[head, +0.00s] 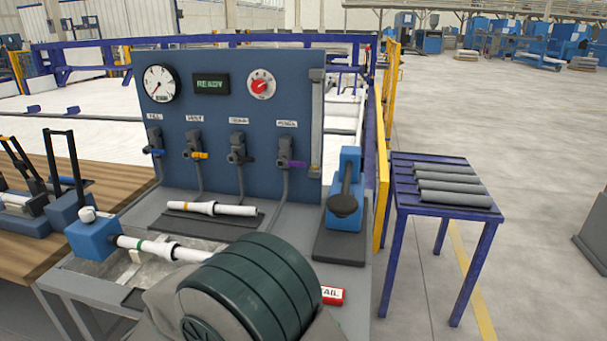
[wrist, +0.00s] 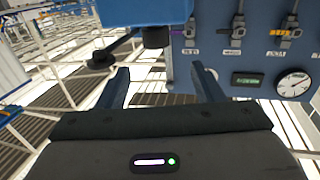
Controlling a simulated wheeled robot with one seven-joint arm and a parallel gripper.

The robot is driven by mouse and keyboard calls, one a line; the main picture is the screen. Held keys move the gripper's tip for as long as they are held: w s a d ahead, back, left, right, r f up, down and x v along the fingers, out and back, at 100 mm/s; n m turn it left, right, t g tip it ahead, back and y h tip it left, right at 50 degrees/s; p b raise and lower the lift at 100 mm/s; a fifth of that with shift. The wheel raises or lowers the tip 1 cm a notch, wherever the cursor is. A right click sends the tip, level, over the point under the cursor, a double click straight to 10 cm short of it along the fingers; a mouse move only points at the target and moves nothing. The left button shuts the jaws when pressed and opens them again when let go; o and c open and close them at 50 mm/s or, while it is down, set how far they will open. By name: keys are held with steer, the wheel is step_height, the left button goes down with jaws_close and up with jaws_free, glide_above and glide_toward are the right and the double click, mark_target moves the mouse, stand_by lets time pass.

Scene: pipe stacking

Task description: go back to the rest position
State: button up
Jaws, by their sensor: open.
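My gripper (wrist: 163,90) shows in the wrist view with its two fingers apart and nothing between them. In the head view it cannot be made out; my dark green arm link (head: 250,290) covers the front of the bench. Several grey pipes (head: 450,186) lie side by side on the purple table (head: 404,178) at the right. A white pipe with an orange band (head: 212,208) lies on a dark rest on the bench. Another white pipe with a green band (head: 160,249) extends from a blue clamp block (head: 93,236) over a tray.
A blue panel (head: 220,110) with a gauge, a display, a red dial and several valves stands behind the bench. A blue press-like device (head: 345,190) stands at the bench's right. A red label (head: 332,296) is near my arm. A wooden table (head: 110,180) is at left.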

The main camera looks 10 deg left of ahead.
steer(key=w+d+r+y, duration=0.1)
steer(key=w+r+y, duration=0.1)
steer(key=w+d+r+n+y+p, duration=0.1)
steer(key=w+r, duration=0.1)
steer(key=w, duration=0.1)
steer(key=w+d+r+y, duration=0.2)
steer(key=w+r, duration=0.1)
steer(key=shift+w+d+g+y+p, duration=0.1)
steer(key=shift+w+g+y+p, duration=0.1)
steer(key=shift+g+y+p, duration=0.1)
steer(key=d+r+n+g+y+p, duration=0.2)
steer(key=d+r+n+g+y, duration=0.15)
steer(key=d, duration=0.35)
steer(key=s+d+f+g+h+p, duration=0.2)
steer(key=s+d+g, duration=0.8)
steer(key=s+d, duration=1.4)
steer(key=d+h, duration=0.1)
steer(key=d, duration=0.2)
steer(key=shift+s+d+f+m+p, duration=0.15)
steer(key=shift+d+f+m+p, duration=0.15)
steer(key=shift+m+p, duration=0.1)
